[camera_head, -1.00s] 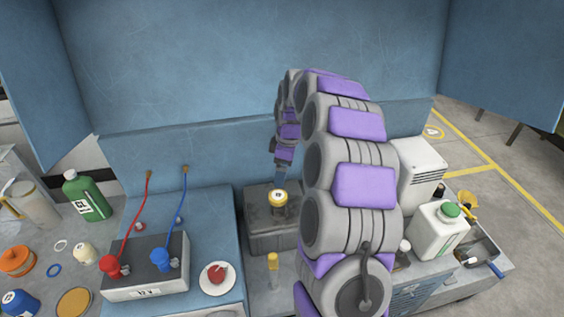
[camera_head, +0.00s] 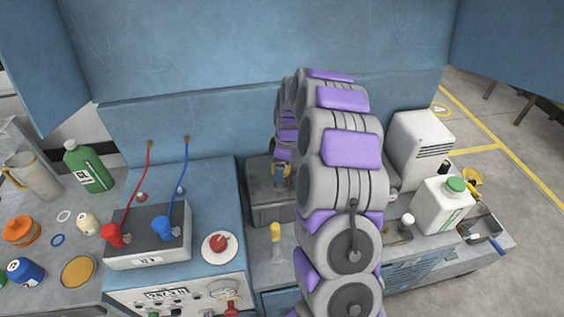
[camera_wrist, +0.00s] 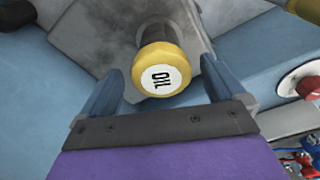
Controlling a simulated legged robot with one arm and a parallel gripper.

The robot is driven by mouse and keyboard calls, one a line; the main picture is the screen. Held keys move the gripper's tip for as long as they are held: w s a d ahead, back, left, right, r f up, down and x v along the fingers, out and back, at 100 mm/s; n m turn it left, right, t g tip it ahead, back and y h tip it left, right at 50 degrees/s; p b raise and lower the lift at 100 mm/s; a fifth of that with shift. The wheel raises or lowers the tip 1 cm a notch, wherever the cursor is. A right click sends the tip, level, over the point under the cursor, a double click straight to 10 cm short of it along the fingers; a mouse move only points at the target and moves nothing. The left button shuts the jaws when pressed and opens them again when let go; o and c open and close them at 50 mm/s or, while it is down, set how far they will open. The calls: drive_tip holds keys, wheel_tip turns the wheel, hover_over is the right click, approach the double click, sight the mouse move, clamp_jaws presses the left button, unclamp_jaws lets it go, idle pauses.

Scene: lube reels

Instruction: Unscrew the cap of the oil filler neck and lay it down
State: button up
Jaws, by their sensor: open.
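The yellow oil cap (camera_wrist: 160,75), with a white label reading OIL, sits on the grey filler neck (camera_wrist: 154,33) in the wrist view. My gripper (camera_wrist: 161,66) is open. Its two blue-grey fingers stand on either side of the cap, with a visible gap on each side. In the head view my gripper (camera_head: 281,182) is at the cap above the grey metal block (camera_head: 262,205). There my gripper and arm largely hide the cap and neck.
A grey battery box (camera_head: 148,244) with red and blue leads and a white dish with a red knob (camera_head: 219,246) stand left of the block. A small yellow-topped post (camera_head: 275,235) rises in front. A white jug (camera_head: 440,206) stands on the right. The tall blue panel backs the bench.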

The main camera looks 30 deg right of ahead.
drive_tip(key=shift+c, duration=0.3)
drive_tip(key=c, duration=1.1)
drive_tip(key=shift+o, duration=0.2)
drive_tip(key=n, duration=0.4)
drive_tip(key=shift+n, duration=0.3)
drive_tip(key=shift+r+p, duration=0.4)
drive_tip(key=shift+r, duration=0.9)
